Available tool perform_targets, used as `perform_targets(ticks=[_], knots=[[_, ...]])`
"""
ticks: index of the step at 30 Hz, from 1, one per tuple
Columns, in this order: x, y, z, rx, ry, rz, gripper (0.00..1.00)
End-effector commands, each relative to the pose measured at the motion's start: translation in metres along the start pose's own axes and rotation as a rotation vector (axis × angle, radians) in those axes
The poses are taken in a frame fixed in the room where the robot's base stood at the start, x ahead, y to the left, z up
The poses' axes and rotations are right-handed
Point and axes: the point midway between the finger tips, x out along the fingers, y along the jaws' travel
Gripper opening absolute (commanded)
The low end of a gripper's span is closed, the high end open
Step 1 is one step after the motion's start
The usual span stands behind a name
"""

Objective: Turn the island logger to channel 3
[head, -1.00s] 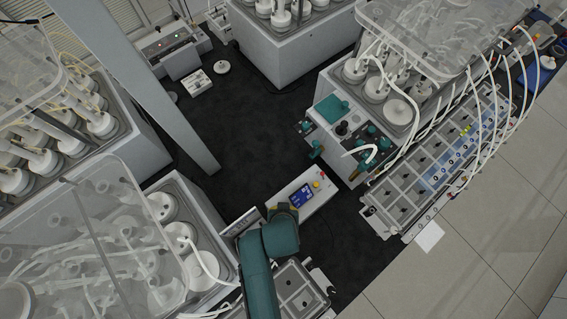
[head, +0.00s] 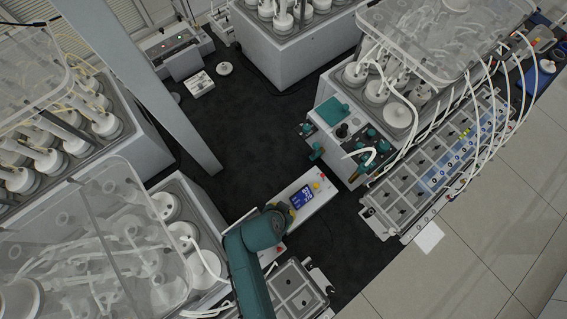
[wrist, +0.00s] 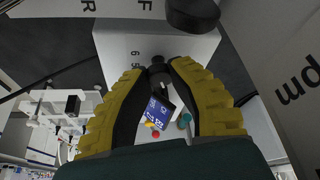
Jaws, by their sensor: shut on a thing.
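The island logger (head: 313,204) is a white box with a lit blue screen (head: 302,198), standing on the dark floor in the head view. In the wrist view its white face (wrist: 115,48) carries the printed numbers 6 and 5, and the screen (wrist: 160,112) is tilted between my fingers. My gripper (wrist: 158,73) has yellow ridged pads and is shut on a small black knob (wrist: 159,68) on the logger. The knob's pointer and the other channel marks are hidden or too small to read.
Reactor units (head: 208,210) stand close on the left, and a pump console (head: 340,135) stands at the upper right. A gridded tray (head: 297,290) lies below. Dark floor (head: 250,150) is clear above the logger.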

Motion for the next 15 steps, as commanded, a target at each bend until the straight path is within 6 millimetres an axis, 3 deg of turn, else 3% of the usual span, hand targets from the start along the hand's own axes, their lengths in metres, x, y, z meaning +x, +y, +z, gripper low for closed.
perform_targets(ticks=[15], knots=[[0.002,0.0006,0.002,0.055,-0.004,0.025,0.0]])
